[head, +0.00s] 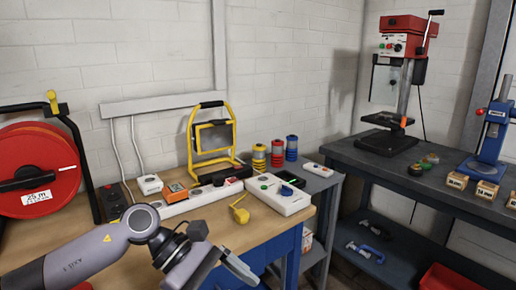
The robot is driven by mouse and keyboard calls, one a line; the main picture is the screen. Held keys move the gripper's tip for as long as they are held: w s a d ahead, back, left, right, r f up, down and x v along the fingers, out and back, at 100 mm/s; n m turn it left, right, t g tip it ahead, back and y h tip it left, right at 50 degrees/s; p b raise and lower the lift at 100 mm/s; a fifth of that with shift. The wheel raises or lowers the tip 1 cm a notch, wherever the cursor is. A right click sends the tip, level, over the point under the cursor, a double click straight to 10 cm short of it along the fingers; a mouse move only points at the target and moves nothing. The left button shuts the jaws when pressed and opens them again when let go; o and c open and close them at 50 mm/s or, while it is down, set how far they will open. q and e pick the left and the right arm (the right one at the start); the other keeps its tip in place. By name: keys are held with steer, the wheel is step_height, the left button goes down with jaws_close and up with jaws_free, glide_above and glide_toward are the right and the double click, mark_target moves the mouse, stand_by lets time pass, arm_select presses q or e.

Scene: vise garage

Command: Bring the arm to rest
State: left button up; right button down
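My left arm comes in from the lower left and reaches over the front of the wooden workbench (262,222). Its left gripper (224,272) is at the bottom edge of the view, low in front of the bench top. One pale finger shows, pointing down to the right; the rest is partly cut off by the frame. I see nothing held, and I cannot tell how far the fingers are apart. My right arm and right gripper are out of view.
On the bench are a red cable reel (40,150), a yellow work lamp (212,137), a white power strip (203,200), a yellow plug (240,214) and a white box (288,199). A drill press (392,90) stands on the dark right-hand bench (365,160).

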arm_select(q)
steer(key=s+d+r+n+t+h+p, duration=0.15)
steer(key=d+r+n+t+h, duration=0.35)
steer(key=n+h, duration=0.7)
steer(key=w+a+f+n+t+y, duration=0.1)
steer(key=a+f+n+t+y, duration=0.3)
steer(key=n, duration=0.6)
steer(key=w+a+f+n+t+y+p, duration=0.15)
steer(key=f+n+t+y, duration=0.35)
steer(key=n, duration=0.6)
steer(key=a+f+n+t+y+b, duration=0.1)
steer(key=a+f+n+t+y, duration=0.2)
steer(key=n+t, duration=0.5)
steer(key=s+a+f+n+g+y, duration=0.4)
steer(key=s+a+f+n, duration=0.2)
steer(key=s+f+n, duration=0.1)
steer(key=s+a+f+n+g+y+p, duration=0.1)
steer(key=s+a+f+n+g+y, duration=0.3)
steer(key=f+n, duration=0.5)
steer(key=s+a+n, duration=0.1)
steer(key=s+a, duration=0.1)
steer(key=s, duration=0.1)
steer(key=shift+s+f, duration=0.15)
steer(key=shift+s, duration=0.05)
steer(key=shift+a+p, duration=0.1)
steer(key=shift+p, duration=0.2)
